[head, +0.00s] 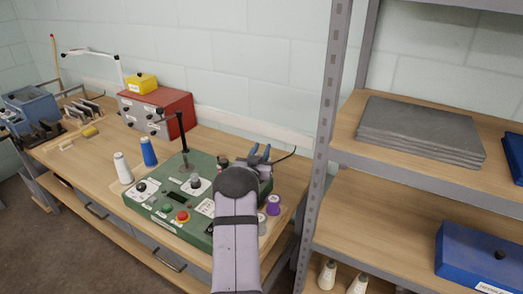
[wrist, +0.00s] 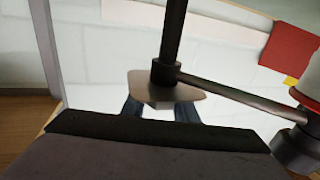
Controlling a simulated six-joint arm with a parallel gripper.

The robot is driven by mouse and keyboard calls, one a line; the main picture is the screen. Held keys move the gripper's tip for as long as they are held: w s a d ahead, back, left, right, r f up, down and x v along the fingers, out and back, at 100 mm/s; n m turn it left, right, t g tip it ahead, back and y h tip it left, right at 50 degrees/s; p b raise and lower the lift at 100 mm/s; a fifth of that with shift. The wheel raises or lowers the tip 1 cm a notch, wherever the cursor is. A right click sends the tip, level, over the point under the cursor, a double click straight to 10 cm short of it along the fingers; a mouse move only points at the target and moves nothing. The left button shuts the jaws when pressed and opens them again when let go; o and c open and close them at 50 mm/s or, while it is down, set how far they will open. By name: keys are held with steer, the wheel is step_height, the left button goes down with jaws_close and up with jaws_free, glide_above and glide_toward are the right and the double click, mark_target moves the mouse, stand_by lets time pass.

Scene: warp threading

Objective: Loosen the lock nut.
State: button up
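My gripper (head: 261,151) has two blue fingers that stand apart, at the right rear of the green machine (head: 150,205). In the wrist view the gripper (wrist: 158,114) shows both blue fingers with a gap between them, partly hidden behind a grey, flat, wing-shaped metal piece (wrist: 178,91). This piece sits at a junction of dark rods (wrist: 172,35) and may be the lock nut; I cannot tell for sure. Whether the fingers touch it is unclear. In the head view my arm hides this part of the machine.
A dark post (head: 181,130) rises from the machine. White (head: 123,168) and blue (head: 149,152) spools stand left of it, purple spools (head: 273,205) right. A red cabinet (head: 170,105) is behind. A metal shelf (head: 330,110) borders the right side.

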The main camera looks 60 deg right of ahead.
steer(key=c, duration=0.3)
steer(key=shift+c, duration=0.2)
steer(key=shift+f+b, duration=0.1)
steer(key=shift+b, duration=0.3)
steer(key=n+t+b, duration=0.1)
steer(key=n+t+y+b, duration=0.1)
steer(key=t+b, duration=0.1)
steer(key=shift+w+f+b, duration=0.15)
steer(key=shift+w+b, duration=0.1)
steer(key=shift+b, duration=0.05)
steer(key=shift+w+a+r+n+t+y+b, duration=0.1)
steer(key=shift+w+a+n+t+y+b, duration=0.1)
steer(key=shift+n+t+y+b, duration=0.4)
steer(key=shift+w+a+r+n+t+y+b, duration=0.15)
steer(key=shift+n+t+y+b, duration=0.15)
steer(key=shift+n+t+y, duration=0.55)
steer(key=shift+w+a+f+n+t+y+b, duration=0.15)
steer(key=shift+n+t+y+b, duration=0.25)
steer(key=shift+t, duration=0.55)
steer(key=shift+w+r, duration=0.15)
steer(key=o, duration=1.1)
